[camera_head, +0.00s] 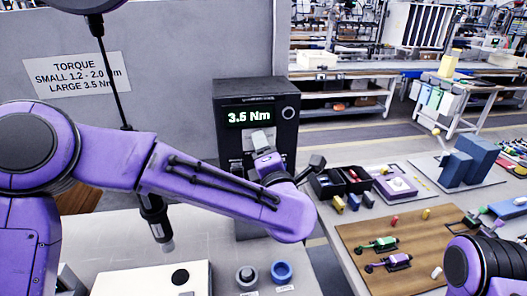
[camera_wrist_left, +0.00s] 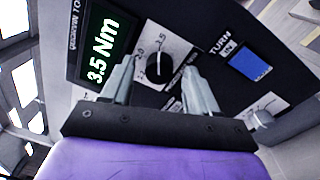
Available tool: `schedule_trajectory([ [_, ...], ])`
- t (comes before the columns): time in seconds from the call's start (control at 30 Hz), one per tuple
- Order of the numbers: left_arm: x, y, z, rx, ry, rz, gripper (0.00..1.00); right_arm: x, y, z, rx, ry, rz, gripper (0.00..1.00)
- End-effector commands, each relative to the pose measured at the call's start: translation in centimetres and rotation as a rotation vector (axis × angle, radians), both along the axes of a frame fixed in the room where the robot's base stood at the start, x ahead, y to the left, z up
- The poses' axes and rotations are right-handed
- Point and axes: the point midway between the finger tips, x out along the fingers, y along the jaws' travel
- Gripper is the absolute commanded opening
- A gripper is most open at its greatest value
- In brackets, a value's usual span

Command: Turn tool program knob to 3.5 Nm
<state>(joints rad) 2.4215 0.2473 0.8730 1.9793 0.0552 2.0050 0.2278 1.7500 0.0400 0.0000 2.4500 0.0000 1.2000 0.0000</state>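The tool controller (camera_head: 225,90) is a dark box on the grey bench, and its green display (camera_head: 248,116) reads 3.5 Nm. In the left wrist view the display (camera_wrist_left: 98,45) also reads 3.5 Nm. The black program knob (camera_wrist_left: 158,72) sits on a white dial plate marked with torque values, including 2.0 and 3.5. My left gripper (camera_wrist_left: 163,60) is at the panel, with its fingers apart on either side of the knob and visible gaps. In the head view my left arm and hand hide the knob. The right gripper's fingers are not visible.
A hanging screwdriver (camera_head: 155,218) is partly behind my left arm. A torque sign (camera_head: 77,74) is on the wall. Blue (camera_head: 281,271) and grey (camera_head: 246,277) round holders stand at the bench front. A wooden board (camera_head: 365,240) with small tools lies to the right.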

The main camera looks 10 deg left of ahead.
Motion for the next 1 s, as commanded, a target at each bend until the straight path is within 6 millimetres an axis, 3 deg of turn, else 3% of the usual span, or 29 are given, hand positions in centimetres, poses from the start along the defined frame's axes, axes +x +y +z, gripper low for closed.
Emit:
schedule_trajectory([
  [0.17,-1.1,-0.6,-0.3,0.0,-0.002,-0.003,0.6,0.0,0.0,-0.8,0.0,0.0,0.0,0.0],
  [0.4,-6.3,-2.9,-0.7,0.001,-0.004,-0.004,0.6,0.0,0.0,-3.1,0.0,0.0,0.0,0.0],
  [0.6,-9.2,-4.1,-0.6,0.001,-0.002,0.0,0.6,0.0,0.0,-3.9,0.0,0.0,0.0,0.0],
  [1.0,-9.7,-4.3,-0.5,0.0,0.0,0.0,0.6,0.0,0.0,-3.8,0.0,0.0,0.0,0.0],
])
